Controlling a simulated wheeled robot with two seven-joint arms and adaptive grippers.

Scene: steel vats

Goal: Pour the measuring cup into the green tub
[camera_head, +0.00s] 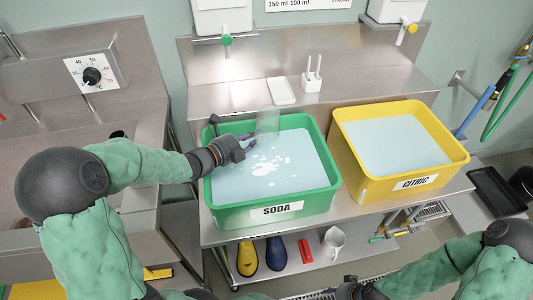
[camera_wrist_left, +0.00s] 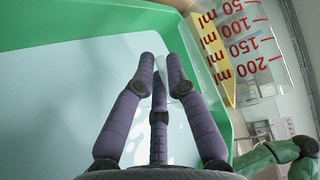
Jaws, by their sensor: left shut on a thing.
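The clear measuring cup (camera_head: 267,124) is held over the green tub (camera_head: 274,219), which is labelled SODA and holds pale blue liquid. In the left wrist view the cup (camera_wrist_left: 246,44) shows red marks from 50 to 200 ml, and its scale is slanted. Its contents cannot be made out. My left gripper (camera_head: 246,143) is shut on the cup above the tub's back half; its fingers also show in the left wrist view (camera_wrist_left: 160,72). White patches (camera_head: 265,166) show on the liquid below. My right gripper (camera_head: 347,289) is low at the bottom edge, its fingers unclear.
A yellow tub (camera_head: 361,184) labelled CITRIC, with pale liquid, stands right of the green tub. A white holder (camera_head: 311,82) and a white tray (camera_head: 282,91) are behind. Dispensers with taps (camera_head: 226,40) hang above. A white jug (camera_head: 333,241) stands on the lower shelf.

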